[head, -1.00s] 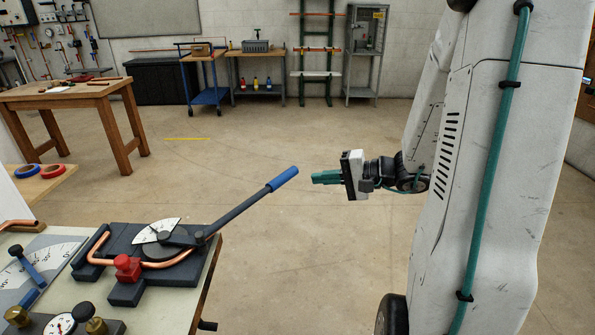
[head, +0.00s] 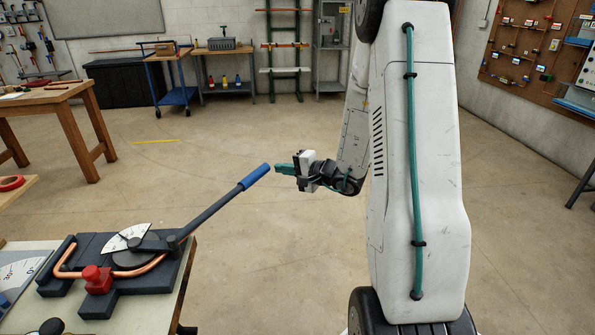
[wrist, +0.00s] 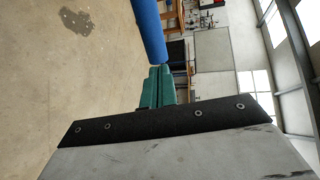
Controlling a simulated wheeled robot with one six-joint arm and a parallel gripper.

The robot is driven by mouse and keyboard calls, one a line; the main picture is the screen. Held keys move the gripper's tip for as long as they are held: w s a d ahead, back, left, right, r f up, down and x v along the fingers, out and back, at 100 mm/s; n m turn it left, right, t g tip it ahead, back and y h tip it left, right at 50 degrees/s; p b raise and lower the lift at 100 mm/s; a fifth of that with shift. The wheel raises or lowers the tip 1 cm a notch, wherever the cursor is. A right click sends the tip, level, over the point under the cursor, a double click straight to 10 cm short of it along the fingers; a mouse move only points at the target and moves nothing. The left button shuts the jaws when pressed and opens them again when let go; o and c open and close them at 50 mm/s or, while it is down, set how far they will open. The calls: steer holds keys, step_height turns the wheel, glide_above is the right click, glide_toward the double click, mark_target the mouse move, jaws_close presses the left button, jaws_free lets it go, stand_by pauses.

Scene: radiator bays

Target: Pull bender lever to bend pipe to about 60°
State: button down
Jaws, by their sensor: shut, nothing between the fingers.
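The pipe bender (head: 135,255) sits on the bench at lower left, with a dark base, a red clamp (head: 97,279) and a white angle scale (head: 126,236). A copper pipe (head: 150,264) lies in it, its far-left end curved up. The lever (head: 213,210) slants up to the right and ends in a blue grip (head: 254,177). My gripper (head: 284,169) has teal fingers, shut and empty, just right of the grip's tip. In the wrist view the fingers (wrist: 157,85) are together, and the blue grip (wrist: 149,30) shows just beyond their tips. I cannot tell whether they touch.
The bench edge (head: 188,285) ends just right of the bender. Open floor (head: 270,260) lies between bench and my body. A wooden table (head: 60,110) stands at far left, and a blue cart (head: 175,75) and shelves stand at the back wall.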

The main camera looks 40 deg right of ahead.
steer(key=shift+x, duration=1)
steer(key=w+n+g+y, duration=0.1)
steer(key=w+n+y, duration=0.1)
steer(key=w, duration=0.5)
steer(key=shift+a, duration=0.45)
steer(key=shift+r, duration=0.1)
steer(key=v, duration=1.4)
steer(key=shift+d, duration=0.2)
